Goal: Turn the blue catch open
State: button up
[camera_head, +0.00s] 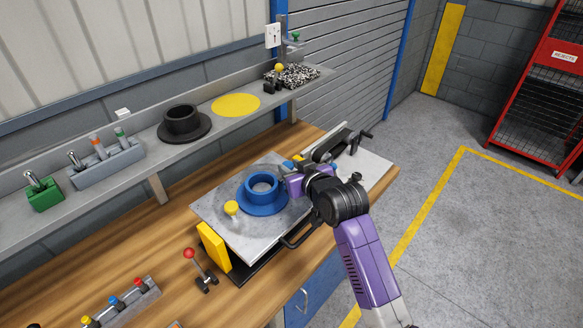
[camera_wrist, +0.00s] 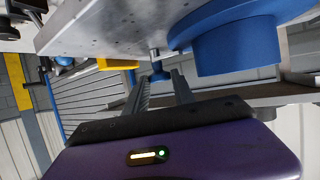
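In the wrist view a small blue catch (camera_wrist: 158,74) on a grey post sits between my fingertips. My gripper (camera_wrist: 160,82) has its two fingers apart, one on each side of the catch; I cannot tell whether they touch it. In the head view my gripper (camera_head: 284,169) reaches in from the right at the far edge of a grey plate (camera_head: 225,215). There my own wrist largely hides the catch. A blue flanged ring (camera_head: 262,198) lies on the plate and also shows in the wrist view (camera_wrist: 235,45), close beside the fingers.
A yellow knob (camera_head: 231,208) stands at the plate's near left, and a yellow block (camera_head: 214,246) is at its left side. A red-knobbed lever (camera_head: 190,254) stands on the wooden bench (camera_head: 160,240). A shelf with a black ring (camera_head: 183,122) runs behind.

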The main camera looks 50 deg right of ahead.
aim_at(291, 163)
grip_shut()
